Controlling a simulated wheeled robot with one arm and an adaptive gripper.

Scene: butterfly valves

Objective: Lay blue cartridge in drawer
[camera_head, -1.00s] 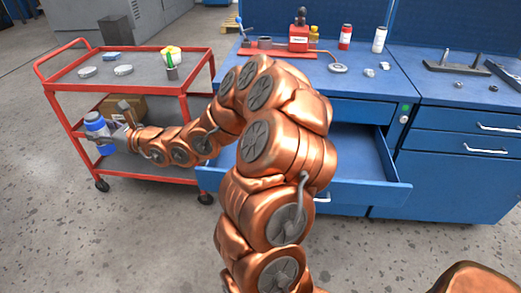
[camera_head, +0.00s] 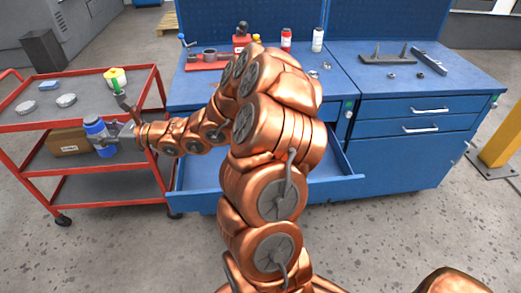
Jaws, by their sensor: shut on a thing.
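The fingers partly hide the cartridge. The blue drawer (camera_head: 335,188) under the workbench is pulled open, to the right of the gripper. My arm crosses in front of its middle, so much of its inside is hidden; the parts that show look empty.
The red cart (camera_head: 88,187) holds pale discs (camera_head: 66,100), a yellow-topped container (camera_head: 116,76) and a cardboard box (camera_head: 68,141). The blue workbench (camera_head: 437,88) carries bottles and small metal parts. A yellow post (camera_head: 500,145) stands at the right edge. Grey floor in front is clear.

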